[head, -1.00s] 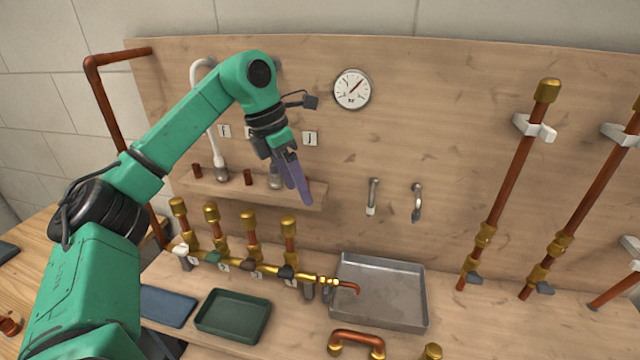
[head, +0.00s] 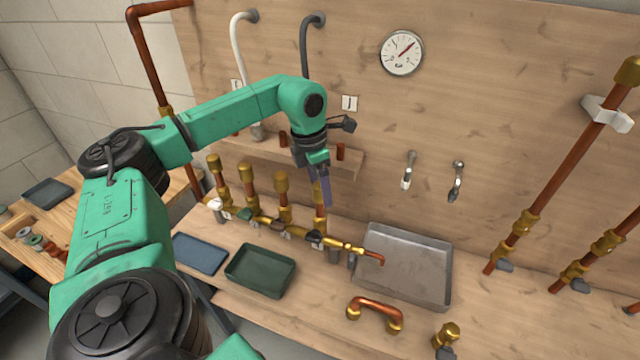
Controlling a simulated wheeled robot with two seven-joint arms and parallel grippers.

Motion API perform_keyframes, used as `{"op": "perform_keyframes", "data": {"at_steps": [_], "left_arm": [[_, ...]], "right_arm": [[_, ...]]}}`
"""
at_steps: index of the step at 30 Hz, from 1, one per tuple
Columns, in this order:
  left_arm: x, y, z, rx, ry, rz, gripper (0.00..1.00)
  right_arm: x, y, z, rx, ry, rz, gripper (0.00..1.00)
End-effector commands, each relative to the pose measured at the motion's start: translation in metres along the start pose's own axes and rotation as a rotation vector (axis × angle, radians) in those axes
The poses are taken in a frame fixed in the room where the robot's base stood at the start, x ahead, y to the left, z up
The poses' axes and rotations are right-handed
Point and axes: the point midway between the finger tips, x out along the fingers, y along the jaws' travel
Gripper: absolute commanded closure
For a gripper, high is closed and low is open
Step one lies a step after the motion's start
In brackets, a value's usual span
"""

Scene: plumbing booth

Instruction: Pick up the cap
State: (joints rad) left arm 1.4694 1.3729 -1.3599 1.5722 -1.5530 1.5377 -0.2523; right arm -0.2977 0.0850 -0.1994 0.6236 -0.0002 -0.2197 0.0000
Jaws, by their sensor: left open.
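Brass caps top the short copper risers of the brass manifold: one at the left end (head: 214,163), one beside it (head: 247,172) and a third (head: 281,182). My left gripper (head: 322,194) is open, its purple fingers pointing down at the top of the rightmost riser (head: 319,222). The fingers hide that riser's top, so its cap is mostly covered. I cannot tell whether the fingers are around it or in front of it. Another brass-topped fitting (head: 447,335) stands at the front of the bench. My right gripper is not in view.
A metal tray (head: 436,301) lies right of the manifold, with a copper U-pipe (head: 375,312) in front. A green tray (head: 261,270) and a blue mat (head: 200,254) lie left. A wooden shelf (head: 345,164) is just behind the gripper. Tall pipes stand right.

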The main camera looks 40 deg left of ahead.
Motion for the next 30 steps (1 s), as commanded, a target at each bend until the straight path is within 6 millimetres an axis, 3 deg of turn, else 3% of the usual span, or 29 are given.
{"op": "perform_keyframes", "data": {"at_steps": [5, 12, 25, 30], "left_arm": [[0.002, 0.000, 0.000, 0.000, -0.001, 0.001, 0.17], [0.001, 0.000, 0.000, 0.000, -0.001, 0.001, 1.00], [-0.001, 0.000, 0.001, 0.000, -0.002, 0.001, 1.00], [-0.016, 0.001, 0.004, 0.000, -0.005, 0.002, 1.00]], "right_arm": [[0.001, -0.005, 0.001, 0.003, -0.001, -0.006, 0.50], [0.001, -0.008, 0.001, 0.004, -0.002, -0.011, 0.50], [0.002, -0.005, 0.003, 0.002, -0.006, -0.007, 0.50], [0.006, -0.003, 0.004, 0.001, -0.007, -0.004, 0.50]]}}
